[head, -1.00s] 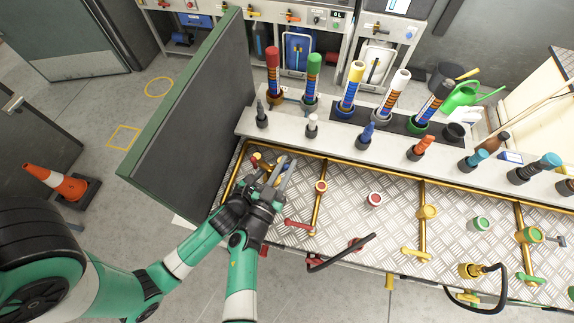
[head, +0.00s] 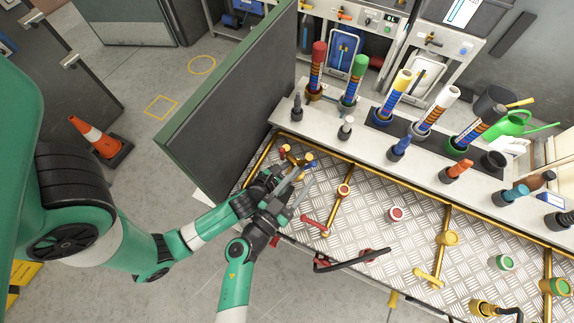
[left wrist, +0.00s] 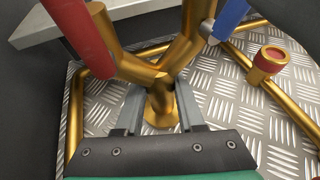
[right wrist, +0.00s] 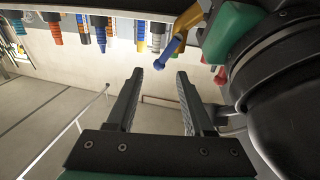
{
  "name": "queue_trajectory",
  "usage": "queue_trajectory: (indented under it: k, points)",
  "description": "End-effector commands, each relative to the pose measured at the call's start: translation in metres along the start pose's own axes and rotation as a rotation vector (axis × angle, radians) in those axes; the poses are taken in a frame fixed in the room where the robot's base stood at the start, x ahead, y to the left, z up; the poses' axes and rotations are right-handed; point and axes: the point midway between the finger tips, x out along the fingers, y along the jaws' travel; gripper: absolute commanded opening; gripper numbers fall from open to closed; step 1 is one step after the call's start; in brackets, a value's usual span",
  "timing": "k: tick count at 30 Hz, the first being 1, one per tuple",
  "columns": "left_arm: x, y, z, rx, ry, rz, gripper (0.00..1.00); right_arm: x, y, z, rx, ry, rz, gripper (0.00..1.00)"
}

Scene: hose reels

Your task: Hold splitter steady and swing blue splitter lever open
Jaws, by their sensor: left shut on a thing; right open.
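The brass splitter (head: 291,158) stands at the left end of the tread-plate bench, with a red lever (left wrist: 80,38) and a blue lever (left wrist: 230,18) on its two branches. My left gripper (left wrist: 160,108) is shut around the splitter's lower stem, a finger on each side. My right gripper (right wrist: 159,75) is open and empty. In the right wrist view the blue lever (right wrist: 168,52) shows just beyond and between its fingertips, apart from them. In the head view both grippers crowd together at the splitter and partly hide it; the blue lever (head: 310,164) shows at its right.
A dark upright panel (head: 235,95) stands close behind and left of the grippers. A brass pipe with a red cap (head: 344,190) and a red handle (head: 314,226) lies to the right. Several hose ends and nozzles line the grey shelf (head: 375,140) behind.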

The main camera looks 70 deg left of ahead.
Motion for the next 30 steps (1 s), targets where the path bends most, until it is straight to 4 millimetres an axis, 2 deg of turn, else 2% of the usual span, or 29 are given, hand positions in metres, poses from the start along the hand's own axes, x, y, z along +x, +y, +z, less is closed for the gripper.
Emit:
queue_trajectory:
  k: [3, 6, 12, 23, 30]
  points:
    - [0.000, 0.000, 0.000, 0.000, 0.000, 0.000, 0.00, -0.029, -0.001, 0.001, 0.000, -0.002, -0.004, 0.52]
    - [0.000, 0.000, 0.000, 0.000, 0.000, 0.000, 0.00, -0.046, -0.001, 0.001, -0.001, -0.002, -0.003, 0.52]
    - [0.000, 0.000, 0.000, 0.000, 0.000, 0.000, 0.00, -0.060, 0.000, 0.000, -0.001, -0.001, -0.001, 0.52]
    - [0.000, 0.000, 0.000, 0.000, 0.000, 0.000, 0.00, -0.055, 0.002, 0.001, 0.017, -0.006, -0.015, 0.51]
    - [0.000, 0.000, 0.000, 0.000, 0.001, 0.000, 0.00, -0.017, 0.017, 0.009, 0.221, -0.067, -0.194, 0.51]
